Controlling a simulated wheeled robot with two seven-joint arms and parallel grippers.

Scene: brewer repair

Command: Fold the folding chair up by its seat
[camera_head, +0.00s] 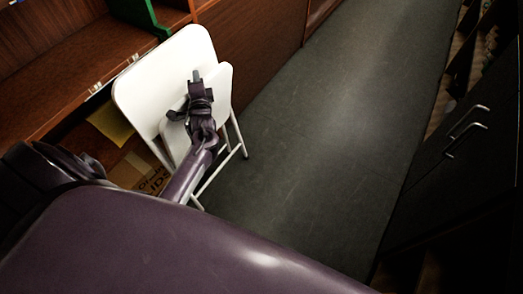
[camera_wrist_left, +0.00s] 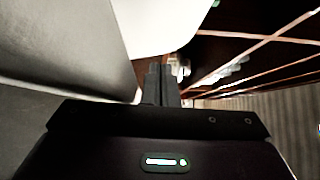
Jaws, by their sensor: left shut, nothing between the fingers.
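The white folding chair (camera_head: 150,82) stands beside the wooden shelving in the head view. Its large back panel faces me, and a second panel, apparently the seat (camera_head: 223,88), stands steeply tilted close against it. Thin legs show below, on the floor. My left gripper (camera_head: 197,76) is in front of these panels, its fingers together and empty. In the left wrist view the closed fingers (camera_wrist_left: 161,84) point toward a white panel (camera_wrist_left: 160,18), with a greyish panel (camera_wrist_left: 65,40) on the left. I cannot tell whether the fingers touch the chair. My right gripper is not in view.
Wooden shelving (camera_head: 65,60) runs along the left, close behind the chair. A cardboard box (camera_head: 152,181) sits low beside it. The dark floor (camera_head: 325,130) to the right is clear. Dark cabinets with handles (camera_head: 466,128) line the right side.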

